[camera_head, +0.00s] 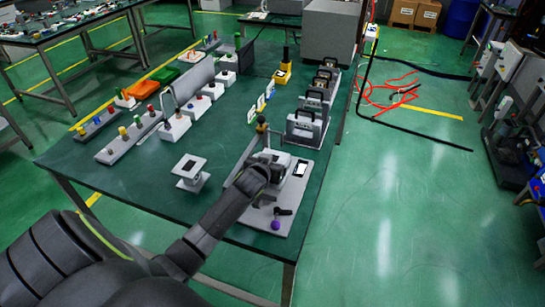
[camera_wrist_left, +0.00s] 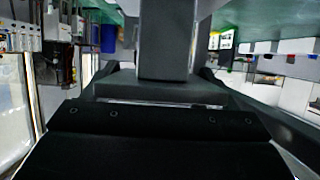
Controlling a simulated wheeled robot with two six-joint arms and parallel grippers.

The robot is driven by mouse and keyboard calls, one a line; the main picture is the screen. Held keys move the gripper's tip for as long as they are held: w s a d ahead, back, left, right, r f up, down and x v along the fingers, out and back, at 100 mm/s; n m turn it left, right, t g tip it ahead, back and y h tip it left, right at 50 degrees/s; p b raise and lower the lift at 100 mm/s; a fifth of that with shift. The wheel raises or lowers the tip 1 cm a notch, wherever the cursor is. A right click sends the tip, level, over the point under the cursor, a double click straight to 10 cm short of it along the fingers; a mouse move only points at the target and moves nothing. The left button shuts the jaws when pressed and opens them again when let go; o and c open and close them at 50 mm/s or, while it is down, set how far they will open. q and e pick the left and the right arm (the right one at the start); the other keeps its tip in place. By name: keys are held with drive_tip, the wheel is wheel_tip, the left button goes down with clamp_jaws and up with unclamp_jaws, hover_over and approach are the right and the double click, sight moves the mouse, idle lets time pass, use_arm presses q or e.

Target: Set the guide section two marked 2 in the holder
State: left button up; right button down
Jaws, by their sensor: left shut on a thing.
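My left gripper (camera_head: 266,163) reaches in from the lower left and is shut on a grey guide section (camera_wrist_left: 165,42), whose dark upright part fills the top middle of the left wrist view. In the head view my own gripper and wrist hide most of the held section. It is over the grey base plate (camera_head: 291,214) near the table's right edge, which seems to be the holder. I cannot tell whether the section touches the plate. No number 2 is readable. My right gripper is not in view.
Grey framed sections (camera_head: 306,129) stand in a row behind along the table's right edge. A white stand (camera_head: 189,171) is to the left. A purple knob (camera_head: 276,225) and a black lever (camera_head: 283,211) sit on the plate's front. Bare green table (camera_head: 120,180) lies front left.

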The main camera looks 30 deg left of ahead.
use_arm(q)
drive_tip(key=shift+d+f+b, duration=0.3)
drive_tip(key=shift+f+b, duration=0.3)
drive_tip(key=shift+a+f, duration=0.15)
drive_tip(key=shift+f, duration=0.2)
drive_tip(key=shift+f+b, duration=0.6)
drive_tip(key=shift+f, duration=0.3)
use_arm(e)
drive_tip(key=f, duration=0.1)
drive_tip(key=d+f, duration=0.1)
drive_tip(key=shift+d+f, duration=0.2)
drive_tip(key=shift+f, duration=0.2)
